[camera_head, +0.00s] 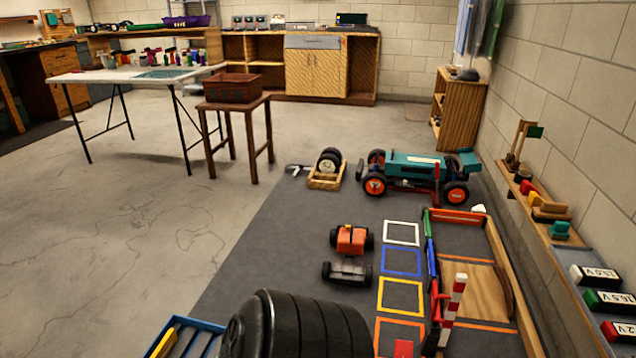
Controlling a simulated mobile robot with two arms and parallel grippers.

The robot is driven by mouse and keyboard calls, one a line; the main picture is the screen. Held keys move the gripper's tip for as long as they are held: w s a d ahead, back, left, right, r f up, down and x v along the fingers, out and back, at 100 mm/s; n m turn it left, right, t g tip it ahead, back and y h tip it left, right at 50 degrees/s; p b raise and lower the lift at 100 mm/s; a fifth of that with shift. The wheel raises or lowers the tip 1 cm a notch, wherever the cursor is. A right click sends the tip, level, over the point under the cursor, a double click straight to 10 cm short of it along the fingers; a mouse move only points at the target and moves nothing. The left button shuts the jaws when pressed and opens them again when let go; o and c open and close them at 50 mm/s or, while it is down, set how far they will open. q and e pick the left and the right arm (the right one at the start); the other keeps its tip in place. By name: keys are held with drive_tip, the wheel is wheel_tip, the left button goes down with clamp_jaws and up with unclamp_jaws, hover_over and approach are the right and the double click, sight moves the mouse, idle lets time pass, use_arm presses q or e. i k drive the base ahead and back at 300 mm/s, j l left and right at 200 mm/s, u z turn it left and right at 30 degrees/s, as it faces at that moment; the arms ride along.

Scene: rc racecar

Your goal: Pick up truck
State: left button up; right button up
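A small truck-like vehicle (351,240) with an orange body, a grey flat section and black wheels stands on the dark floor mat, left of the coloured squares. A larger teal racecar (412,167) with orange-hubbed black wheels stands farther back on the mat. I cannot tell for sure which of the two is the truck; the orange and grey one looks most like it. Neither of my grippers shows in the head view, and nothing is seen touching either vehicle.
A striped post (453,310) and a wooden-edged track stand right. Behind are a wooden wheel stand (326,181) and a brown stool (231,106). Grey floor is clear left.

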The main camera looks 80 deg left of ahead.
sight(351, 244)
drive_tip(key=u, duration=0.45)
drive_tip(key=i+u, duration=0.1)
drive_tip(key=u, duration=0.85)
drive_tip(key=i+l+u, duration=0.1)
drive_tip(key=u, duration=0.8)
drive_tip(key=i+l+u, duration=0.25)
drive_tip(key=k+l, duration=0.1)
